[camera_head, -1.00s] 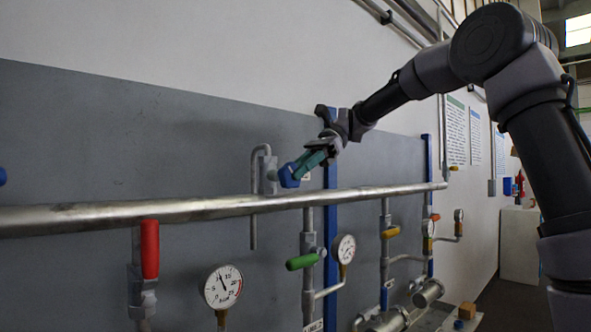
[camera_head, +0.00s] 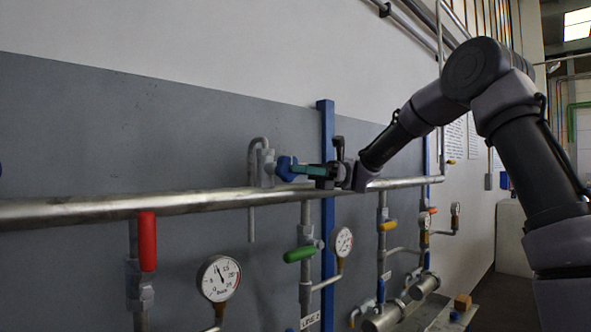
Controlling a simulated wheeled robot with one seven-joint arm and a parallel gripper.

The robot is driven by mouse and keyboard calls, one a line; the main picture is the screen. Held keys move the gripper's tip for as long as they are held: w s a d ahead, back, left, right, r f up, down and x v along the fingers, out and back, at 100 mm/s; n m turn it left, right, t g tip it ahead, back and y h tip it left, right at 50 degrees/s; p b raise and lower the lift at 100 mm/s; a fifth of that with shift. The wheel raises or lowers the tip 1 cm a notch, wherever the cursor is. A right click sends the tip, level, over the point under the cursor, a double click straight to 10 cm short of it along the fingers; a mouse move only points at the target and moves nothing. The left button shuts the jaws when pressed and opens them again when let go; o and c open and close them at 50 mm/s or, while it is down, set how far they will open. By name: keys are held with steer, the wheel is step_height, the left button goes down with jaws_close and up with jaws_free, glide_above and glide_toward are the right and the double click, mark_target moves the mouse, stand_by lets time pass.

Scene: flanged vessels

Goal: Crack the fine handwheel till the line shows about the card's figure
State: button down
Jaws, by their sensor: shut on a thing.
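A small blue handwheel (camera_head: 286,169) sits on a grey valve (camera_head: 267,165) with a bent pipe, just above the long steel pipe. My gripper (camera_head: 297,170) comes in from the right, nearly level, with its teal fingers shut on the blue handwheel. The fingers hide part of the wheel. The near gauge (camera_head: 219,278) has a white face, and its needle points up and slightly left. A second gauge (camera_head: 342,242) stands further right, too small to read. I cannot make out a card with a legible figure.
The steel pipe (camera_head: 120,207) runs across just below my gripper. Below it hang a red lever (camera_head: 147,241), a green lever (camera_head: 299,254) and a yellow lever (camera_head: 387,226). A blue post (camera_head: 327,130) stands behind my gripper. The grey wall above is clear.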

stand_by(0.4)
steer(key=c, duration=0.9)
jaws_free()
steer(key=shift+c, duration=0.2)
steer(key=v, duration=1)
steer(key=shift+w+d, duration=0.25)
steer(key=shift+w, duration=0.05)
steer(key=shift+s, duration=0.1)
